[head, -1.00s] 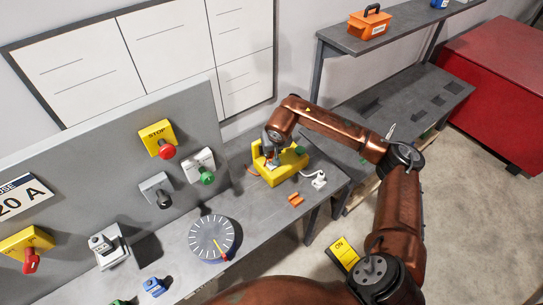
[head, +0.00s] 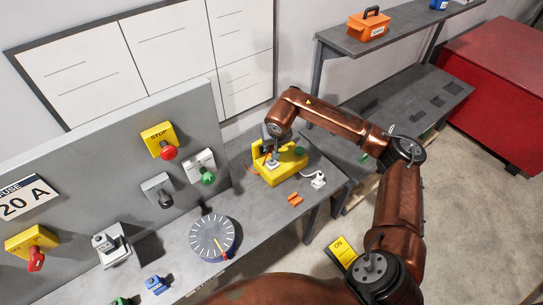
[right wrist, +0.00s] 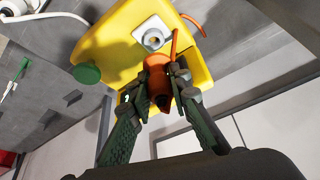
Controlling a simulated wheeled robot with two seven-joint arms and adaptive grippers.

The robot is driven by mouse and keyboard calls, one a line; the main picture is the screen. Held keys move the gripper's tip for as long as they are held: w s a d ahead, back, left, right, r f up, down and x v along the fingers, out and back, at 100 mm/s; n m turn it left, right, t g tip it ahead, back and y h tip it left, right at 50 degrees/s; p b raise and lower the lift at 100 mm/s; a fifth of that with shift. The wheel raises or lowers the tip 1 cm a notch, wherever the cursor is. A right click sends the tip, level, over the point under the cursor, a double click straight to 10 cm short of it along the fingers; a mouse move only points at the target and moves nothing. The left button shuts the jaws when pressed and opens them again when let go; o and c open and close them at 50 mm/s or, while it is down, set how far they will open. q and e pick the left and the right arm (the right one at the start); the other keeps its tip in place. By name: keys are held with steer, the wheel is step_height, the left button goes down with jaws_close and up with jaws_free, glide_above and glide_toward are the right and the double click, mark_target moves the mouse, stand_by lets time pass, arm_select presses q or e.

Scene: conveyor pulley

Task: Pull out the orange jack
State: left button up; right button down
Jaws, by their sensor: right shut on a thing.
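My right gripper (head: 271,152) is at the yellow box (head: 283,172) on the grey bench, its fingers pointing down at it. In the right wrist view, the fingers (right wrist: 158,88) are shut on the orange jack (right wrist: 157,78), one on each side. A thin orange cable (right wrist: 176,42) runs near the jack and over the box (right wrist: 120,40). The white socket (right wrist: 153,38) beside the jack has its round middle uncovered. The gap between jack and box is hard to judge. The jack itself is hidden in the head view. My left gripper is out of view.
A green knob (head: 299,152) sits on the box. A white plug (head: 318,180) and a small orange piece (head: 295,199) lie to its right. A panel with a STOP button (head: 168,153) stands to the left. A dial (head: 213,238) lies nearer on the bench.

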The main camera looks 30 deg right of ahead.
steer(key=shift+r+p, duration=0.85)
steer(key=shift+r, duration=1)
